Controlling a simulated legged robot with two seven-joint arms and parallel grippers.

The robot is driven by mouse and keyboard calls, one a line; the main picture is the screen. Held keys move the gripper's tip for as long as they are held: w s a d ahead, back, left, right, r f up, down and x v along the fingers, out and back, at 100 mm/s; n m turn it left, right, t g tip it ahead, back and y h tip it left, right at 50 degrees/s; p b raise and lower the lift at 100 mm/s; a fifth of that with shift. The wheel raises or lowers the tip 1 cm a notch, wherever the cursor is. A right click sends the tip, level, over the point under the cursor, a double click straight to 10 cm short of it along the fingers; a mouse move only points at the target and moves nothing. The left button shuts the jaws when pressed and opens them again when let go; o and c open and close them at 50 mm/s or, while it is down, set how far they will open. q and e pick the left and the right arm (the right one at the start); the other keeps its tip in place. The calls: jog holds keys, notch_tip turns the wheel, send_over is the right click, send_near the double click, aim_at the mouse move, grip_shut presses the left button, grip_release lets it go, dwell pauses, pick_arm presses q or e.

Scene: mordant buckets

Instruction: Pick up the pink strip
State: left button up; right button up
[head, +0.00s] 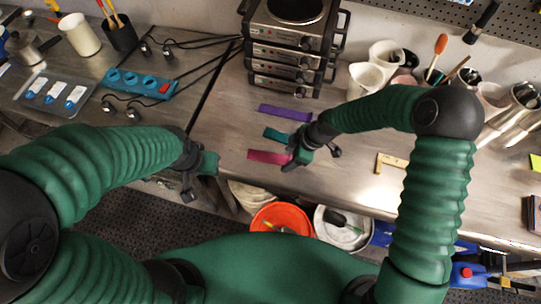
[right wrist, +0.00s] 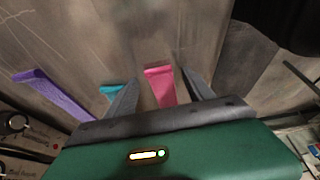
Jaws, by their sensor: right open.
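The pink strip (head: 266,157) lies flat on the metal bench near its front edge. In the right wrist view the pink strip (right wrist: 160,86) shows between the two dark fingers of my open right gripper (right wrist: 160,80); its near end is hidden by the gripper body. In the head view my right gripper (head: 302,157) is at the strip's right end and covers part of it. I cannot tell whether the fingers touch it. My left gripper (head: 189,184) hangs at the bench's front edge, left of the strip and apart from it; its jaws are unclear.
A teal strip (head: 275,135) and a purple strip (head: 286,112) lie just behind the pink one. Stacked hot plates (head: 290,62) stand at the back. An orange bucket (head: 283,217) and a white bucket (head: 343,228) stand below the front edge. A wooden square (head: 391,161) lies right.

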jog(key=shift+d, duration=0.25)
jog(key=shift+c, duration=0.5)
jog(key=shift+d, duration=0.35)
jog(key=c, duration=0.7)
jog(key=shift+a, duration=0.2)
jog(key=c, duration=0.5)
jog(key=shift+a, duration=0.2)
grip_shut()
jog(key=shift+r, duration=0.15)
